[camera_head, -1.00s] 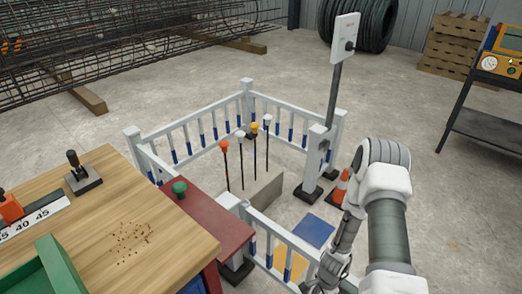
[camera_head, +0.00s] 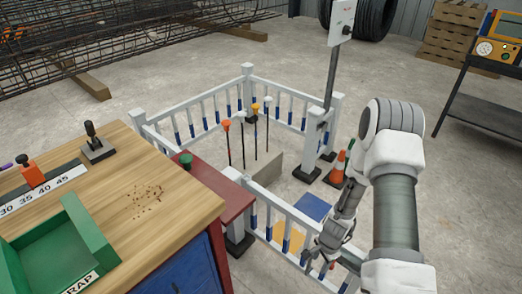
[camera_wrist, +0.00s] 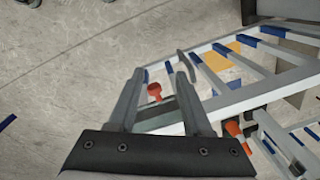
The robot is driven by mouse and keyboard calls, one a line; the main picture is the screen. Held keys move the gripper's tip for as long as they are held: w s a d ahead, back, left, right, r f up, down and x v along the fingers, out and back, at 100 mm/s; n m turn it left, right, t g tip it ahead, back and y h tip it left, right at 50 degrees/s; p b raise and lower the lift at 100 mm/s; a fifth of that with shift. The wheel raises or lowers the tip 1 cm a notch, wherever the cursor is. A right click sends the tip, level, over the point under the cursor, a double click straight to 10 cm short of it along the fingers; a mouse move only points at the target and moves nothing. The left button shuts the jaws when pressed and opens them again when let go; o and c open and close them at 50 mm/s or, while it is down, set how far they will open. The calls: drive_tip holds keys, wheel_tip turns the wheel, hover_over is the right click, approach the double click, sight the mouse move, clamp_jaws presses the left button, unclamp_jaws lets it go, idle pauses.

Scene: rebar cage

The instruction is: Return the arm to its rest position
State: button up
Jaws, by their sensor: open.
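My gripper (camera_head: 314,260) hangs low beside the near white railing at the lower right of the head view, with my arm bent above it. In the wrist view my gripper (camera_wrist: 160,74) has its two fingers spread apart, and no object is visibly held. A small red knob (camera_wrist: 154,89) shows in the gap between the fingers; how far beyond them it lies is unclear. The white railing with blue bands (camera_wrist: 255,95) lies beyond the fingers to the right.
The railing (camera_head: 290,215) encloses several capped rods, a grey block (camera_head: 268,170) and a blue plate (camera_head: 314,206). A post with a sign (camera_head: 331,80) and a traffic cone (camera_head: 339,165) stand near my arm. A wooden bench (camera_head: 150,225) with a green tray (camera_head: 88,232) is left. Open floor lies right.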

drive_tip(key=w+a+r+n+t, duration=0.1)
drive_tip(key=a+r+n, duration=0.15)
drive_tip(key=r, duration=1.25)
drive_tip(key=w+a+r+n+t, duration=0.15)
drive_tip(key=r+n, duration=0.25)
drive_tip(key=r, duration=1.1)
drive_tip(key=s+a+r+n+t, duration=0.1)
drive_tip(key=s+r+n+t, duration=0.4)
drive_tip(key=s+r, duration=1.35)
wheel_tip(320, 180, up, 15)
drive_tip(key=n+g+p, duration=0.2)
drive_tip(key=p, duration=1.3)
drive_tip(key=shift+g+p, duration=0.3)
drive_tip(key=shift+g, duration=0.05)
